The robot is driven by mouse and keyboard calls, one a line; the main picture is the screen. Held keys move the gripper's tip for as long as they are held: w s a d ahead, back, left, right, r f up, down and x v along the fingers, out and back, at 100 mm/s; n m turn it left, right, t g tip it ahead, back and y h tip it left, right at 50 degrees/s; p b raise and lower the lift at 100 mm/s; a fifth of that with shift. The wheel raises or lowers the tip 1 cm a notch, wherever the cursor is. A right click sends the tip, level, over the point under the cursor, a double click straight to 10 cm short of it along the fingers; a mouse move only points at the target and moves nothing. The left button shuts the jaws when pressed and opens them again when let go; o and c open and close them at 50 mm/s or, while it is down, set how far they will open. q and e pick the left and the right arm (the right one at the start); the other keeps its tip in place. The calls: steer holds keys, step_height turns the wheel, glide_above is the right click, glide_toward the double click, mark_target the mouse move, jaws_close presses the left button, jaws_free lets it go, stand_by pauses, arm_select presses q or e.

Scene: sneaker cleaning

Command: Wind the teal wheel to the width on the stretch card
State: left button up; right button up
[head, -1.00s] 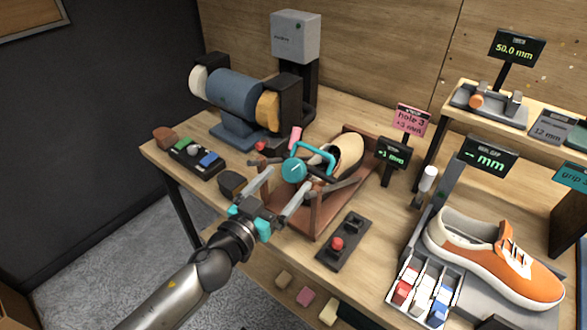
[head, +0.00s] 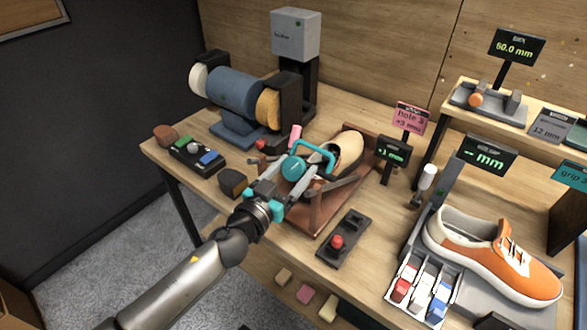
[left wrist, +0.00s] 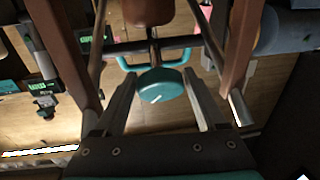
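The teal wheel (head: 293,167) sits at the front of the brown wooden stretcher stand, below a teal bar handle (head: 315,152); a tan shoe form (head: 346,150) lies behind it. In the left wrist view the wheel (left wrist: 160,85) shows a white mark line and lies between my fingers. My left gripper (head: 292,176) is open, one finger on each side of the wheel; whether they touch it I cannot tell. A pink card (head: 411,118) seems to read "hole 3, +3 mm". A dark readout (head: 393,152) seems to show +1 mm. My right gripper is not in view.
A blue grinder (head: 235,92) stands behind left, with a button box (head: 196,157) before it. A red-knobbed panel (head: 343,240) and an orange sneaker (head: 490,253) are to the right. Dark arms on the stand flank the wheel.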

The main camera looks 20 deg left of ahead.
arm_select(q)
steer(key=c, duration=0.9)
steer(key=shift+c, duration=0.2)
steer(key=shift+m, duration=0.3)
steer(key=shift+m+h, duration=0.8)
steer(key=shift+m, duration=0.4)
steer(key=shift+a+m+g+h, duration=0.1)
steer(key=shift+m+g+h, duration=0.5)
steer(key=shift+m, duration=0.5)
steer(key=m+g+h+p, duration=0.1)
steer(key=m, duration=0.2)
steer(key=m+g+h, duration=0.1)
steer(key=m+h, duration=0.1)
steer(key=m, duration=0.2)
steer(key=shift+w+r+p, duration=0.1)
steer(key=shift+p, duration=0.3)
steer(key=shift+g, duration=0.3)
